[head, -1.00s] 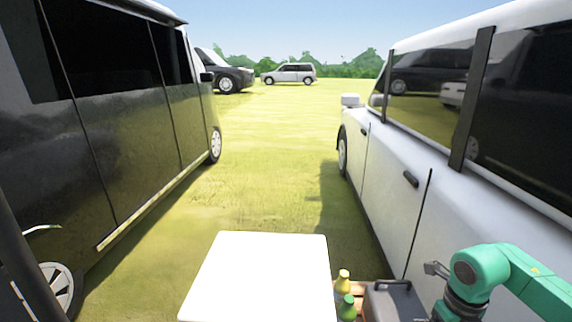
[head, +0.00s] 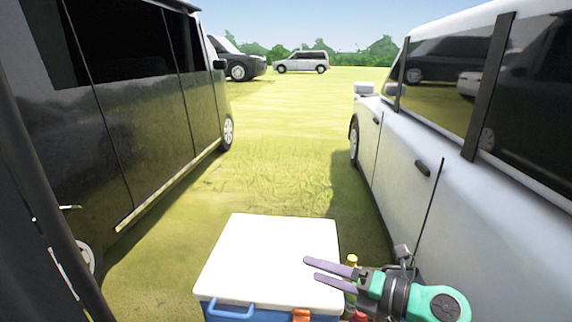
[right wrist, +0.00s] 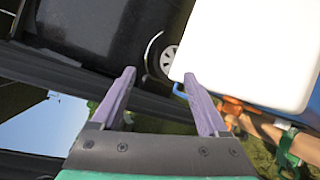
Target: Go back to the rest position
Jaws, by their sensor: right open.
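My right gripper (head: 306,267) is open and empty. In the head view its two purple-grey fingers point left, over the right part of a white-lidded blue cooler box (head: 265,250). In the right wrist view the gripper (right wrist: 160,82) shows its fingers spread apart with nothing between them. The cooler's white lid (right wrist: 250,45) is at the upper right there, beyond the right fingertip. I cannot tell how high the fingers are above the lid. My left gripper does not show in either view.
A black van (head: 150,100) stands on the left and a white van (head: 450,150) on the right, close to my right arm. Bottles (head: 352,262) stand behind my right gripper, right of the cooler. Open grass (head: 280,150) lies ahead between the vans.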

